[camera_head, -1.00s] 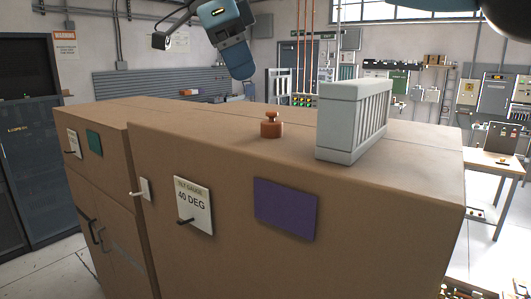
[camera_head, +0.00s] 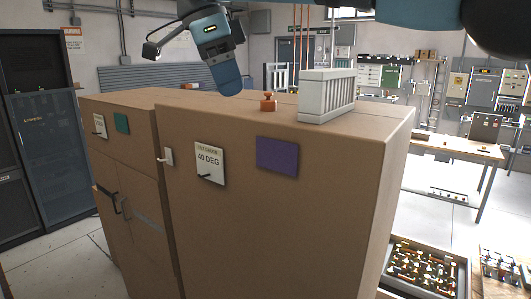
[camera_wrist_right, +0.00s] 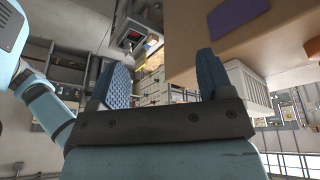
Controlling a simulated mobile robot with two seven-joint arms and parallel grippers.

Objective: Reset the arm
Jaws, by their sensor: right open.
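My right gripper (camera_head: 224,80) hangs with its blue fingers pointing down, in front of the back part of the brown cabinet (camera_head: 290,220) in the head view. In the right wrist view the right gripper (camera_wrist_right: 160,75) is open, with a clear gap between its two blue ridged fingers and nothing between them. My right arm (camera_head: 420,10) crosses the top of the head view. My left gripper is not in view.
On the cabinet stand an orange weight (camera_head: 268,102) and a grey finned unit (camera_head: 326,96). A purple panel (camera_head: 277,156) and a 40 DEG tilt gauge card (camera_head: 209,164) are on its front. A tray of parts (camera_head: 428,270) is at lower right, a wooden table (camera_head: 450,147) behind.

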